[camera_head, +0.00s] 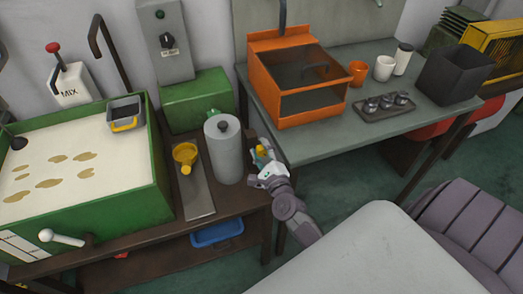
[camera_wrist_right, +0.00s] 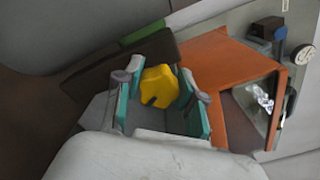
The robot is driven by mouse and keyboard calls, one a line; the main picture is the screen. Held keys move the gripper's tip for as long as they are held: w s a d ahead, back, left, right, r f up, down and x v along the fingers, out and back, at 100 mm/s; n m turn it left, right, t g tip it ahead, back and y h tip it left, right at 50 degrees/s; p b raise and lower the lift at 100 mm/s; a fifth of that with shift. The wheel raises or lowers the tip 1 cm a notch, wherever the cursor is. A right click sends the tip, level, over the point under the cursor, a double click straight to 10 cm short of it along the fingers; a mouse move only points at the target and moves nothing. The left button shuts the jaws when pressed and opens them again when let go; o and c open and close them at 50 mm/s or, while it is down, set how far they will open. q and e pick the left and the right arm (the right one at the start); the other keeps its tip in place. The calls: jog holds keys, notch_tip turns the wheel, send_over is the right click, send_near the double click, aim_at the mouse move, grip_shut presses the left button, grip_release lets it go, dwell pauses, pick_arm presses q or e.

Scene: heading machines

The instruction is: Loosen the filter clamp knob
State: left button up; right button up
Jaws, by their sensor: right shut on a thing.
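The yellow clamp knob (camera_wrist_right: 160,87) shows in the right wrist view between the two fingers of my right gripper (camera_wrist_right: 162,90). In the head view only a small bit of the yellow knob (camera_head: 260,151) shows, at the tip of my right gripper (camera_head: 264,158). The gripper is shut on it, just right of the grey filter cylinder (camera_head: 228,160), which stands upright with a dark cap on top. The clamp behind the knob is hidden. My left gripper is not in view.
A yellow funnel (camera_head: 186,153) sits on a metal plate left of the cylinder. A green tank (camera_head: 136,213) is at the left. An orange open-front box (camera_head: 282,110) stands on the grey table (camera_head: 330,145) at the right. A blue tray (camera_head: 217,233) lies below.

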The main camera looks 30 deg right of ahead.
jog(key=shift+w+r, duration=0.1)
jog(key=shift+r, duration=0.15)
jog(key=o, duration=0.8)
jog(key=shift+o, duration=0.4)
jog(key=shift+w+a+f, duration=0.1)
jog(key=v, duration=1.2)
